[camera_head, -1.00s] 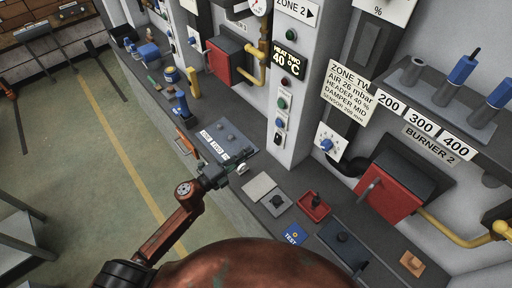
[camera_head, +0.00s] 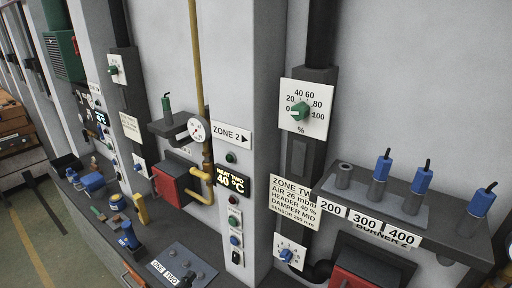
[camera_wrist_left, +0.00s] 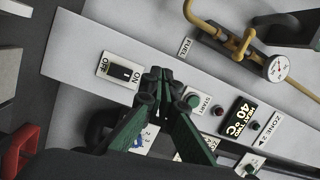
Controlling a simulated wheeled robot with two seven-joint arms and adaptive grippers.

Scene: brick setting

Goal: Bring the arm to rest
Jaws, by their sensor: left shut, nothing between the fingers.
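My left gripper (camera_wrist_left: 158,84) shows in the left wrist view, with its green fingers drawn together at the tips and nothing held. It appears in front of the grey control column, between the ON/OFF switch (camera_wrist_left: 120,72) and the green START button (camera_wrist_left: 193,101). The lit display reading HEAT TWO 40 °C (camera_wrist_left: 239,118) is to its right. In the head view the left arm is not clearly seen; a small dark shape at the bottom edge is too unclear to identify. My right gripper is in neither current view.
In the head view, the grey column with buttons (camera_head: 234,222) stands mid-picture. A red burner box (camera_head: 170,186), yellow pipe (camera_head: 199,60) and dial plate (camera_head: 306,108) are on the wall. A shelf (camera_head: 340,192) with blue-topped sensors juts out at right. Several small items lie on the bench at left.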

